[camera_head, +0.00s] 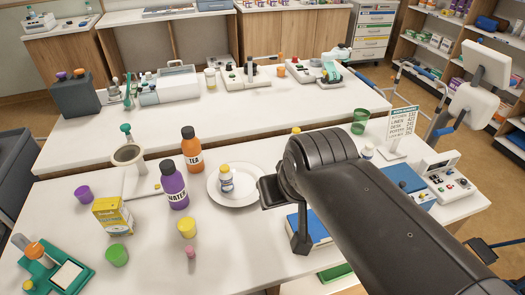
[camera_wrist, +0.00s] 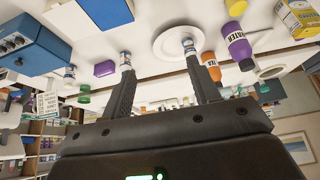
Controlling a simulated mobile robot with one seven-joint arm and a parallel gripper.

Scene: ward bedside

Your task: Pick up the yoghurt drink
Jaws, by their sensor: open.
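A small white bottle with a yellow and blue label (camera_head: 226,180) stands on a white plate (camera_head: 215,198); in the wrist view it shows just past one fingertip (camera_wrist: 190,44). A second small bottle (camera_wrist: 126,58) shows past the other fingertip, and a third (camera_head: 367,152) stands near the sign. I cannot tell from the labels which is the yoghurt drink. My gripper (camera_head: 284,216) is open and empty above the table, right of the plate; its spread fingers also show in the wrist view (camera_wrist: 160,68). My arm covers part of the table.
A purple WATER bottle (camera_head: 174,188) and an orange TEA bottle (camera_head: 192,152) stand left of the plate. A blue book (camera_head: 318,229) lies below my gripper.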

